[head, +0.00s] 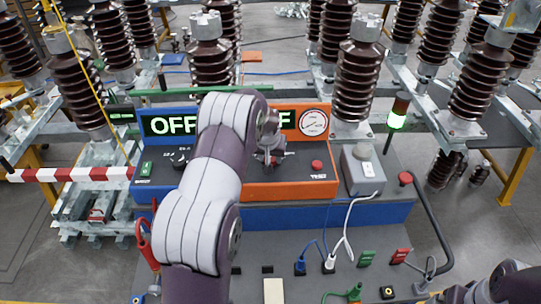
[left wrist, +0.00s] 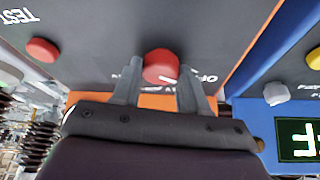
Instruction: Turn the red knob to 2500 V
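The red knob (left wrist: 160,66) sits on the dark face of the orange-edged tester (head: 318,122). A short white mark shows on the knob, towards the lower right in the left wrist view. My left gripper (left wrist: 159,72) is open, with one finger on each side of the knob and a small gap to it. In the head view my left gripper (head: 269,155) is at the orange tester's face and hides most of the knob. The scale lettering around the knob is partly covered and I cannot read the voltage. Only part of my right arm shows at the lower right.
A blue unit with a green OFF display (head: 168,125) stands left of the orange tester. A red button (head: 317,165) is on the tester's right, with a round gauge (head: 313,122) above. A grey box (head: 362,170) stands to the right. Cables and sockets lie in front.

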